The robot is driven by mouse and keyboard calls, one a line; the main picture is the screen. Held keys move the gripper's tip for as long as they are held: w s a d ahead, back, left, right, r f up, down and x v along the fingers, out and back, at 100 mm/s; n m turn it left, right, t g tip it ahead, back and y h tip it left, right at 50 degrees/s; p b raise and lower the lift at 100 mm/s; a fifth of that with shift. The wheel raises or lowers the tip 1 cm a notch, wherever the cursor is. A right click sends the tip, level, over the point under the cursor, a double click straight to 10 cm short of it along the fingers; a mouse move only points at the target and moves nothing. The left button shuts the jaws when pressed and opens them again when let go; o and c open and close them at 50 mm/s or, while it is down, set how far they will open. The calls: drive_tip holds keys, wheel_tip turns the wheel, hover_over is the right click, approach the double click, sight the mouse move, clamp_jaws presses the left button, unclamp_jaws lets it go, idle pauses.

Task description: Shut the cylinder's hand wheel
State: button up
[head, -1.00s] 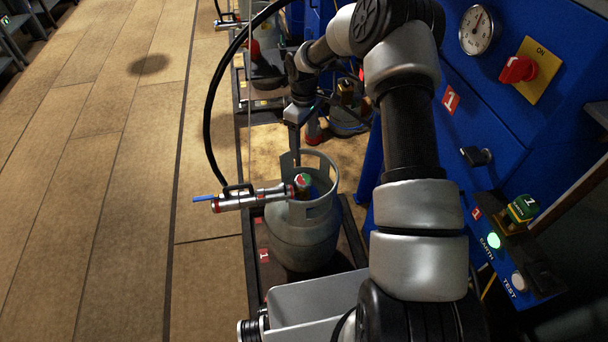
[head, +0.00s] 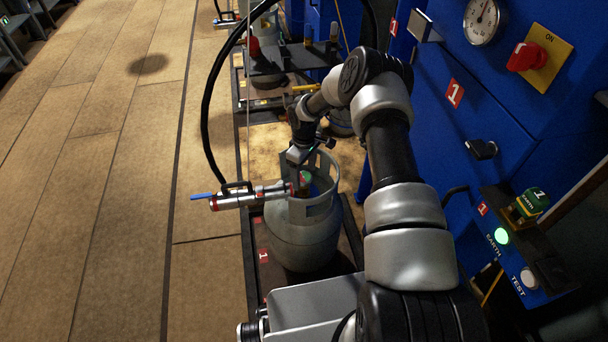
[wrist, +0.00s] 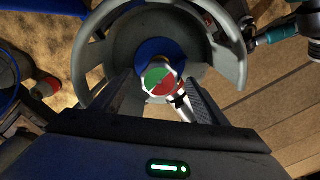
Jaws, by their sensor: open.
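The grey gas cylinder (head: 300,245) stands upright with an open collar (wrist: 100,55) around its top. The hand wheel (wrist: 160,79), with a red and green top face, sits inside the collar. In the head view the hand wheel (head: 305,179) is mostly hidden by my gripper and the collar. My gripper (wrist: 158,84) is open above the wheel, pointing down into the collar. In the wrist view its two fingers lie left and right of the wheel; I cannot tell whether either touches it.
A silver filling coupling (head: 250,198) with a blue lever joins the cylinder from the left, and a black hose arches above it. A blue panel (head: 460,150) with a gauge and red switch stands on the right. The wooden floor (head: 110,200) on the left is clear.

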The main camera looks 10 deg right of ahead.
sight(304, 177)
drive_tip(key=shift+f, duration=0.1)
drive_tip(key=c, duration=1)
drive_tip(key=shift+w+f+m+b, duration=0.15)
drive_tip(key=shift+m+b, duration=0.25)
drive_tip(key=shift+b, duration=0.45)
drive_tip(key=shift+c, duration=0.2)
drive_tip(key=shift+m, duration=0.4)
drive_tip(key=o, duration=1)
drive_tip(key=shift+o, duration=0.2)
wheel_tip(304, 177, up, 18)
drive_tip(key=p, duration=0.3)
